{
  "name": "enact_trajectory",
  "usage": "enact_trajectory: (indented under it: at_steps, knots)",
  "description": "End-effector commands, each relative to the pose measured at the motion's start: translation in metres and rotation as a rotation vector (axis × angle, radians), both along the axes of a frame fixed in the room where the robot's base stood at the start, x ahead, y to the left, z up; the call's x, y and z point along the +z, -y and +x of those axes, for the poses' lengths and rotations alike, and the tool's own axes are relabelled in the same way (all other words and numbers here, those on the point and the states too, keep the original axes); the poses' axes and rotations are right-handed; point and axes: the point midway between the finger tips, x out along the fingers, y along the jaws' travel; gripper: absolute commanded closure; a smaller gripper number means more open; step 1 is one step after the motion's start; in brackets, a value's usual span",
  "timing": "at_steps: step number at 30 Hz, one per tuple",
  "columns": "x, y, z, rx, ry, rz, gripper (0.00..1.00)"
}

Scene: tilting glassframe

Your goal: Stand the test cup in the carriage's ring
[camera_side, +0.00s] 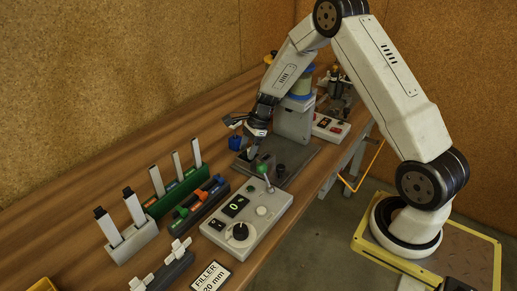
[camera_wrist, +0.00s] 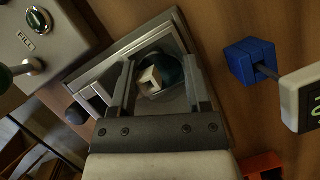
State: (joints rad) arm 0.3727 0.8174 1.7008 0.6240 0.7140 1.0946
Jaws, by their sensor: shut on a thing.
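My gripper (camera_wrist: 158,66) reaches up the wrist view with its two grey fingers around a dark teal rounded thing (camera_wrist: 174,72), which I take to be the test cup. A small cream block-shaped piece (camera_wrist: 150,80) shows in front of it, between the fingers. Behind them is a grey metal frame (camera_wrist: 112,64) with a pale plate, apparently part of the carriage. The ring cannot be made out, nor whether the cup touches it. In the side view my gripper (camera_side: 257,129) is low beside the grey column (camera_side: 293,120), and the cup is too small to tell.
A blue block (camera_wrist: 250,62) stands right of the frame with a probe in it; it also shows in the side view (camera_side: 236,142). A control panel (camera_side: 246,213) with a green-knobbed lever (camera_side: 262,169) stands in front. Racks of tools (camera_side: 172,192) fill the bench left.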

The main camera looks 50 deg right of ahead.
Motion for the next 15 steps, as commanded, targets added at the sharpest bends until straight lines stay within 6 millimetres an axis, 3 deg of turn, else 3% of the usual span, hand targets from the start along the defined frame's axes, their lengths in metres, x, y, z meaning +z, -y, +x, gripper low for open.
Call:
enact_trajectory:
  at_steps: [4, 5, 8, 15]
  knots:
    - [-0.0027, 0.0, 0.0, 0.0, 0.0, 0.0, 1.0]
    - [-0.003, 0.0, -0.0001, 0.0, 0.0, 0.0, 0.35]
    - [-0.0027, 0.0, 0.0, 0.0, 0.0, 0.0, 0.03]
    - [-0.0027, -0.0001, -0.0001, 0.0, 0.0, 0.0, 0.03]
